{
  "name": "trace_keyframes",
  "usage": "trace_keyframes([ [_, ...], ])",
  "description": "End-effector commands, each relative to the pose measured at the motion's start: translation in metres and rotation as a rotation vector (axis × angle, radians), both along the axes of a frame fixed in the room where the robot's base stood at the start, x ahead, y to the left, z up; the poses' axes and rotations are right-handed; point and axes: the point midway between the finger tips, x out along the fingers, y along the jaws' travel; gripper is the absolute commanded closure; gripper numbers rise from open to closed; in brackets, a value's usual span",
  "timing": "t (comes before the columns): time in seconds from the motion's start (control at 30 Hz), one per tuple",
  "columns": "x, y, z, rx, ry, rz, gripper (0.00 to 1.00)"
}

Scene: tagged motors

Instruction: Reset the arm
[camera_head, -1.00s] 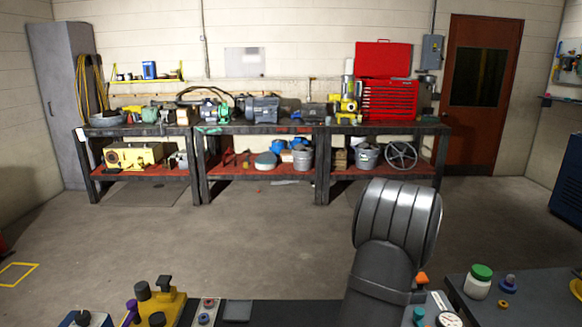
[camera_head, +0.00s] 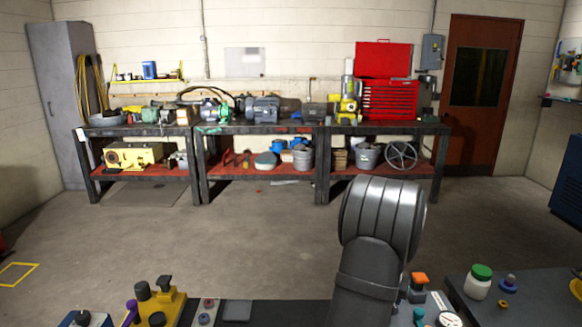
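My arm rises from the bottom edge, right of the middle, in the head view; its rounded grey joint hides part of the floor behind it. My gripper is not in view, so its fingers and anything in them cannot be seen. The task names no other object.
Below the arm stand a yellow device (camera_head: 160,302) at left, and a white-and-green jar (camera_head: 479,282) and an orange-topped part (camera_head: 418,287) at right. Across open floor (camera_head: 250,235) is a workbench (camera_head: 262,129) with motors, buckets and a red tool chest (camera_head: 390,99).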

Motion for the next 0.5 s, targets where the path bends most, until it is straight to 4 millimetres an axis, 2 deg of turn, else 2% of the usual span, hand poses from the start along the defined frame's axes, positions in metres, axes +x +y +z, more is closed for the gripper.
trace_keyframes([
  [0.5,0.0004,0.0007,-0.0001,0.001,0.000,-0.078,0.48],
])
